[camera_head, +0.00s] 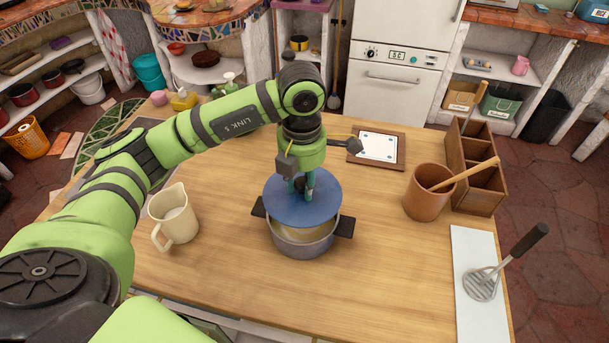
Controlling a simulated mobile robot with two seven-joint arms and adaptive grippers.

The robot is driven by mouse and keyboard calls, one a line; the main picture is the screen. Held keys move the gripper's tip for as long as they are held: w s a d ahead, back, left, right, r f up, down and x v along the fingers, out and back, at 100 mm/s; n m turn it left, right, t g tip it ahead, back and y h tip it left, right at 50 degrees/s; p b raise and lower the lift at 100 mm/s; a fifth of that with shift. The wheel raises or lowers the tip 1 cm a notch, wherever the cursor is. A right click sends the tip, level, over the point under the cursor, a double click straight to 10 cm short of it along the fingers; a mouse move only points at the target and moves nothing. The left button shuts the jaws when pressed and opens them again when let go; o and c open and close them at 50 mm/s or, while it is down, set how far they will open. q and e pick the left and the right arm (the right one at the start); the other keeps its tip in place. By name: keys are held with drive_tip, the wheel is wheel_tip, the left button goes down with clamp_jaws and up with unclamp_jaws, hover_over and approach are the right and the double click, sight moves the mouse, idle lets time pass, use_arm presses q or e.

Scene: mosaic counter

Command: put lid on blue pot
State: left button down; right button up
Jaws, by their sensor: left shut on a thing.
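The blue lid (300,212) is a flat round disc held over the pot. My left gripper (302,188) points down and is shut on the lid's knob, which its fingers mostly hide. The pot (302,242) stands on the wooden counter. It looks grey-blue, with two dark side handles. The lid covers the back of the pot's opening, and the front of the tan interior shows below the lid's near edge. The lid sits off-centre towards the back, and I cannot tell whether it touches the rim. My right gripper is not in view.
A cream pitcher (174,215) stands left of the pot. To the right are a brown crock (427,194) with a wooden utensil, a wooden divided box (474,165) and a masher (482,284) on a white mat. A framed tile (378,147) lies behind. The counter's front middle is clear.

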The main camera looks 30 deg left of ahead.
sight(303, 197)
use_arm(q)
drive_tip(key=shift+f+b, duration=0.35)
drive_tip(key=shift+f, duration=0.4)
wheel_tip(303, 197, down, 3)
drive_tip(key=shift+w+f+b, duration=0.1)
drive_tip(key=shift+f+b, duration=0.1)
drive_tip(key=shift+b, duration=0.95)
drive_tip(key=shift+f, duration=0.2)
drive_tip(key=shift+b, duration=0.45)
drive_tip(key=shift+f+b, duration=0.5)
drive_tip(key=shift+b, duration=0.65)
